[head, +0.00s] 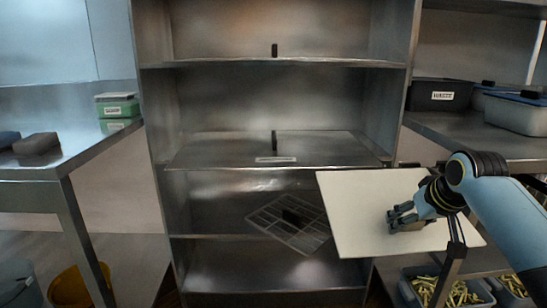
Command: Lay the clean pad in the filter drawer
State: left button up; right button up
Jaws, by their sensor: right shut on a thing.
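A flat, off-white rectangular pad (365,215), most likely the clean pad, is tilted in front of the right side of the steel shelf unit. My right gripper (399,218) is shut on it, over its right half. The filter drawer cannot be told for certain; a steel shelf or drawer (230,150) with a black upright handle and a small label sits at mid-height behind the pad's upper left. A wire grid (275,224) with a black handle lies aslant below it, its right end close to the pad's left edge. My left gripper is not in view.
A steel table (100,143) at left carries green-and-white tubs (117,106) and a grey block (36,144). A right counter (465,138) holds a black bin (438,95) and lidded steel pans (515,113). Tubs of fries (455,293) stand below right; a yellow bucket (72,287) lower left.

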jog(key=s+a+r+n+y, duration=0.2)
jog(key=s+a+r+n, duration=0.1)
jog(key=r, duration=0.5)
jog(key=s+a+r+n+y, duration=0.15)
jog(key=s+r, duration=0.25)
jog(key=r, duration=0.5)
jog(key=s+a+r+n+g+y, duration=0.1)
jog(key=s+a+n, duration=0.1)
jog(key=s, duration=0.4)
jog(key=s+a+r+n+g+y, duration=0.1)
jog(key=s+a+n, duration=0.2)
jog(key=s, duration=0.3)
jog(key=shift+n+g, duration=0.4)
jog(key=shift+n, duration=0.05)
jog(key=shift+r, duration=0.15)
